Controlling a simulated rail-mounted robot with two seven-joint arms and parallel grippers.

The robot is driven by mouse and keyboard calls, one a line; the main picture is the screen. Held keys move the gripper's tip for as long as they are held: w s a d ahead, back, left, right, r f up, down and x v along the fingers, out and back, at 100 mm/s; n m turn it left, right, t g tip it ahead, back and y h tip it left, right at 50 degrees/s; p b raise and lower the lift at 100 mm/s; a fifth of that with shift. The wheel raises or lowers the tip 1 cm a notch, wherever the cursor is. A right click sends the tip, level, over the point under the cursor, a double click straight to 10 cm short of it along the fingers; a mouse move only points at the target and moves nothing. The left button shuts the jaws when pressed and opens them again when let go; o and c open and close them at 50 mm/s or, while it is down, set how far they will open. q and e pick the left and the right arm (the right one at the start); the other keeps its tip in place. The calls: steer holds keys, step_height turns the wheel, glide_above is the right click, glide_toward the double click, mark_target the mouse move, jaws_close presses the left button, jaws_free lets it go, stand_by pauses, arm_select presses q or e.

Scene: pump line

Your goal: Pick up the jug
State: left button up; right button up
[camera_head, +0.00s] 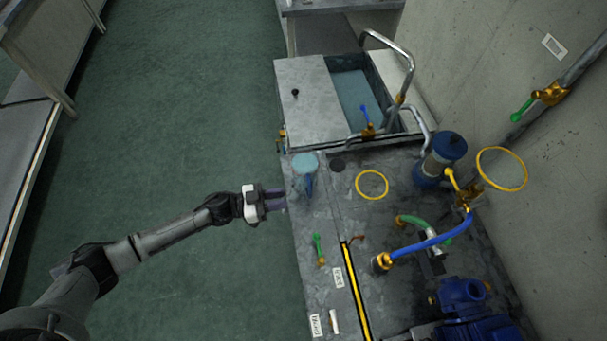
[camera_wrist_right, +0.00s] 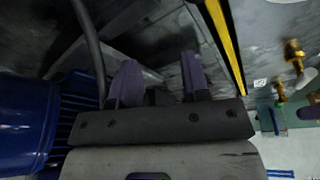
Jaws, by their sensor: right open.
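The jug (camera_head: 305,164) stands near the left edge of the metal bench, seen from above with a round pale-blue top. Its blue handle (camera_head: 309,185) points down in the head view. My left gripper (camera_head: 285,199) is just left of and below the jug, with its two fingers apart, pointing right at the handle side. It looks empty, with a small gap to the handle. My right gripper (camera_wrist_right: 161,78) shows in the right wrist view with its fingers apart and nothing between them. The jug is not visible in that view.
A sink (camera_head: 358,94) with a bent pipe lies behind the jug. A yellow ring (camera_head: 372,184), a blue hose (camera_head: 430,244) and a blue pump (camera_head: 463,296) are to the right. A green-handled valve (camera_head: 318,250) is in front. The floor left of the bench is clear.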

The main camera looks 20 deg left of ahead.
mark_target(310, 195)
arm_select(q)
steer(key=shift+b+x, duration=0.35)
steer(key=shift+x, duration=4.2)
steer(key=shift+s+f, duration=0.15)
jaws_close()
